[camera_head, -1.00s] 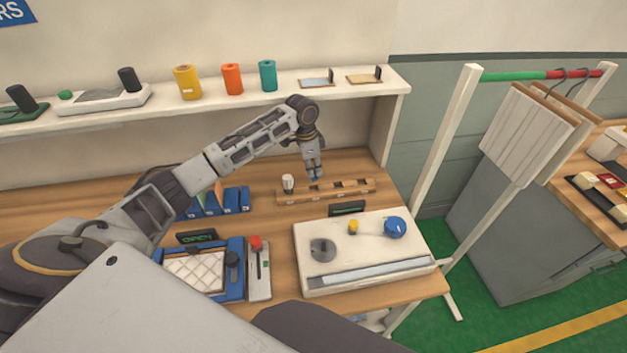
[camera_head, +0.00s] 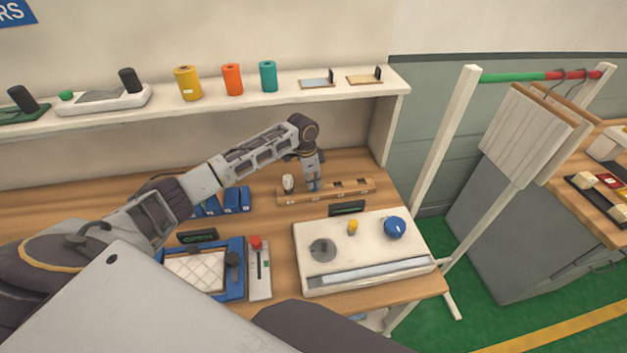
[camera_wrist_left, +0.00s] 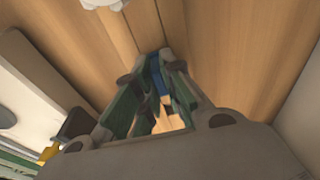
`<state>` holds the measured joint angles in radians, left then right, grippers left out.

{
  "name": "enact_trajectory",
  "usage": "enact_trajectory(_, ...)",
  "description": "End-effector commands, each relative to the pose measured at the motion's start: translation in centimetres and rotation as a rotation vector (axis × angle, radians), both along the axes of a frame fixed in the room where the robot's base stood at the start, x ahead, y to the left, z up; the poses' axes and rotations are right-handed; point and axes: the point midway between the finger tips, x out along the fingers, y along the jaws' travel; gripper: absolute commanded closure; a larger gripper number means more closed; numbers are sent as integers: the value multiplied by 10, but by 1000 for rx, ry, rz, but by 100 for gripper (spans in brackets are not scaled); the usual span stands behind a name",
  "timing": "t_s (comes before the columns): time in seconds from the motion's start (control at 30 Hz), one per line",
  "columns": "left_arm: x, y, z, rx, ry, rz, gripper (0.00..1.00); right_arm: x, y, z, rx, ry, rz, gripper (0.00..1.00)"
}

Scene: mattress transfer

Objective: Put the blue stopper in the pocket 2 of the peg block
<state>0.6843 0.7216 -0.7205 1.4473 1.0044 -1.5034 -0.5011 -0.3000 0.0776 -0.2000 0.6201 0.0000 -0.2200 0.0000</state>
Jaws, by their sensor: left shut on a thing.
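My left gripper (camera_head: 314,186) points down at the wooden peg block (camera_head: 288,198), just right of the white stopper (camera_head: 288,183) that stands in its left end. It is shut on the blue stopper (camera_head: 314,187), whose lower end is at or just above the block's top; I cannot tell whether it has entered a pocket. The left wrist view shows the blue stopper (camera_wrist_left: 156,68) between the finger pads, with the white stopper (camera_wrist_left: 103,3) at the top edge. Dark pockets show in the block to the right of the gripper. My right gripper is not in view.
In front of the block are a small dark display (camera_head: 347,208) and a white panel (camera_head: 378,250) with a blue knob (camera_head: 395,228). Blue holders (camera_head: 236,200) stand to the left. A shelf (camera_head: 220,107) with spools runs behind and above.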

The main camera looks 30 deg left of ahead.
Motion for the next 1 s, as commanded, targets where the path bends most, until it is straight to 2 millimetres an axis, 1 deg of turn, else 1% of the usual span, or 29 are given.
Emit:
enact_trajectory(0.03, 0, 0, 0, 0, 0, 0, 87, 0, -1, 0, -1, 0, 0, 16)
enact_trajectory(0.17, 0, 0, 0, 0, 0, 0, 71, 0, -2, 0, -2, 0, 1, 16)
enact_trajectory(0.2, 0, 0, 0, 0, 0, 0, 68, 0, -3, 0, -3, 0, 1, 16)
enact_trajectory(0.5, 0, 0, 0, 0, 0, 0, 68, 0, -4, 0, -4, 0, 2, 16)
enact_trajectory(0.67, 0, 1, 4, 1, -1, 0, 68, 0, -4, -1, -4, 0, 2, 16)
enact_trajectory(0.87, -1, 2, 21, 0, -1, 0, 68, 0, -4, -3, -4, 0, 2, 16)
enact_trajectory(1.0, -3, 5, 39, 0, -3, -1, 68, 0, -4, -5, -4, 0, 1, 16)
